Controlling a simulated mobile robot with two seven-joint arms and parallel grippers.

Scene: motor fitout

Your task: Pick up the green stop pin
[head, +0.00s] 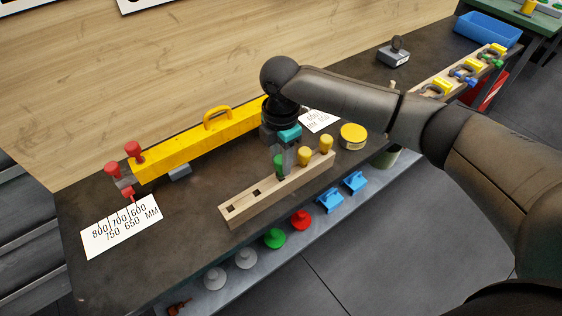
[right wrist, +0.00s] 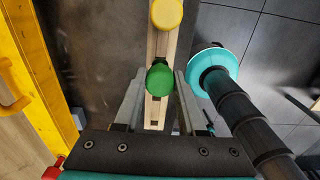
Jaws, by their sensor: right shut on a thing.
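The green stop pin (head: 279,166) stands at the wooden pin block (head: 240,211), beside two yellow pins (head: 304,156). My right gripper (head: 283,154) reaches down over it from above, its fingers around the pin. In the right wrist view, the pin's round green head (right wrist: 160,80) shows between the two grey fingers (right wrist: 158,108), which are shut on it. My left gripper is not in view.
A yellow beam with a handle (head: 200,140) lies behind the block, with red knobs (head: 133,150) at its left end. A yellow round tin (head: 353,136) stands right of the block. A front ledge carries green, red and grey knobs and blue clips (head: 330,201).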

